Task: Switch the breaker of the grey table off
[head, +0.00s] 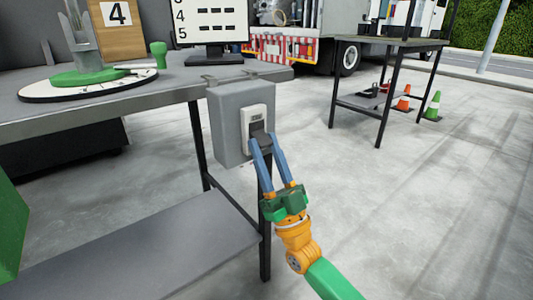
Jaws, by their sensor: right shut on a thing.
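The grey table (190,82) stands at the left, with a lower shelf (160,245). A grey breaker box (226,130) hangs on its right end. On the box is a white plate (246,118) with a dark switch lever (260,136). My right gripper (262,142), with blue fingers, comes in from the lower right. Its fingertips are at the lever and shut on it, and they cover part of it. Whether the lever is up or down is hard to tell. My left gripper does not show.
On the grey table are a round dial plate with a green base (88,75), a monitor (215,22) and a wooden board marked 4 (117,25). A second table (390,42) and cones (433,106) stand at the back right. The floor at right is clear.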

